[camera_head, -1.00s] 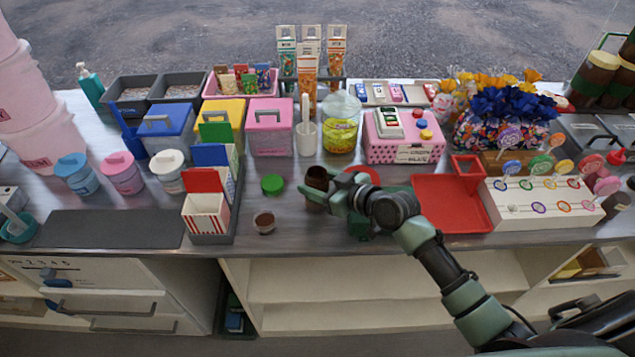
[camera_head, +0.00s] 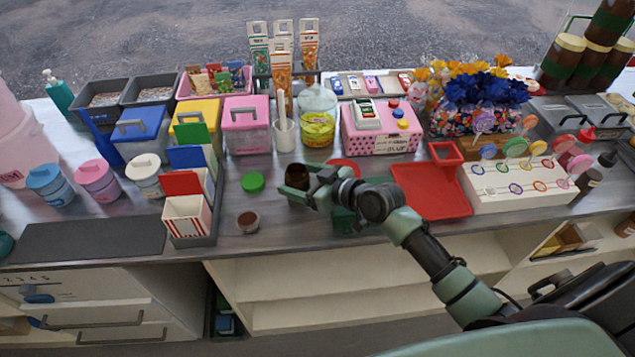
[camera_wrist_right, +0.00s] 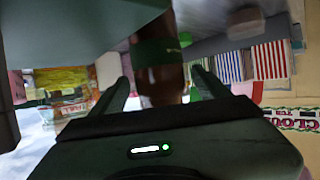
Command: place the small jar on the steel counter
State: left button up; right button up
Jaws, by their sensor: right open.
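The small jar (camera_head: 297,174), dark brown with an open top, is at the middle of the steel counter (camera_head: 272,205). My right gripper (camera_head: 300,190) reaches in from the right, open, with its fingers around the jar's sides. The right wrist view shows the brown jar with a green band (camera_wrist_right: 158,52) between the two spread fingers (camera_wrist_right: 165,88). The gripper hides the jar's lower part, so I cannot tell whether its base touches the counter. My left gripper is out of view.
A green lid (camera_head: 252,182) and a small brown-filled cup (camera_head: 247,222) lie left of the jar. A striped popcorn box (camera_head: 186,217) stands further left. A red tray (camera_head: 430,190) is to the right. A glass jar (camera_head: 317,125) and pink boxes stand behind.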

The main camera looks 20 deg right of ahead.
jog(key=b+v, duration=0.1)
jog(key=v, duration=1)
